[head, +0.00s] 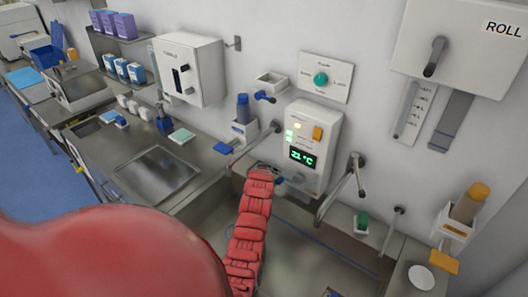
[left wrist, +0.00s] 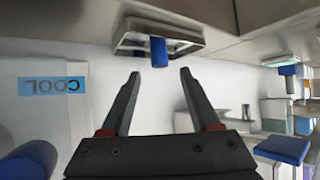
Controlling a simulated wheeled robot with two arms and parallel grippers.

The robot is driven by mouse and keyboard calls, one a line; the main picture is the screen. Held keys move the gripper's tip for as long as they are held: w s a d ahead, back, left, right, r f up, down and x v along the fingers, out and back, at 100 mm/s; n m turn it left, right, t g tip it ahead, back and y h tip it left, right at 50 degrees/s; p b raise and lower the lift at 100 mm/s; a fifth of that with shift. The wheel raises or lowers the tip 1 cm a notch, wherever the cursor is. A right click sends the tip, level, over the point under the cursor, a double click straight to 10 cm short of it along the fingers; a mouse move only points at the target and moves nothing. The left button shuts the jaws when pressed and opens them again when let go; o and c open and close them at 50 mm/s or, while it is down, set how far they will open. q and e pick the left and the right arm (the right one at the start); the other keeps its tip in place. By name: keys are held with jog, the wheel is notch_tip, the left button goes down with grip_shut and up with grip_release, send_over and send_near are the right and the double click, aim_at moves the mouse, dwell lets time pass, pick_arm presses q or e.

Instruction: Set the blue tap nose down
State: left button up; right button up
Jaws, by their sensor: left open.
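A blue tap-shaped piece (head: 264,96) shows at the wall beside a small white holder, its body lying roughly level. In the left wrist view a short blue piece (left wrist: 158,52) sits at a metal dish (left wrist: 185,44), straight beyond my fingers; I cannot tell whether it is the same piece. My left gripper (left wrist: 158,85) is open, with nothing between its fingers. In the head view my red arm reaches up to the temperature panel, and the gripper (head: 281,182) is small and partly hidden there. My right gripper is not in view.
A blue bottle (head: 243,107) stands in a white wall holder; a COOL label (left wrist: 52,86) shows upside down in the wrist view. The temperature panel (head: 311,150), a chrome spout (head: 350,180) and a green piece (head: 361,221) are close by. The steel counter (head: 195,160) has some clear room.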

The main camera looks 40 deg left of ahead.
pick_arm(q)
jog(key=p+v, duration=0.1)
jog(key=v, duration=0.5)
jog(key=shift+s+d+r, duration=0.2)
jog(key=shift+s, duration=0.05)
dwell(0.4)
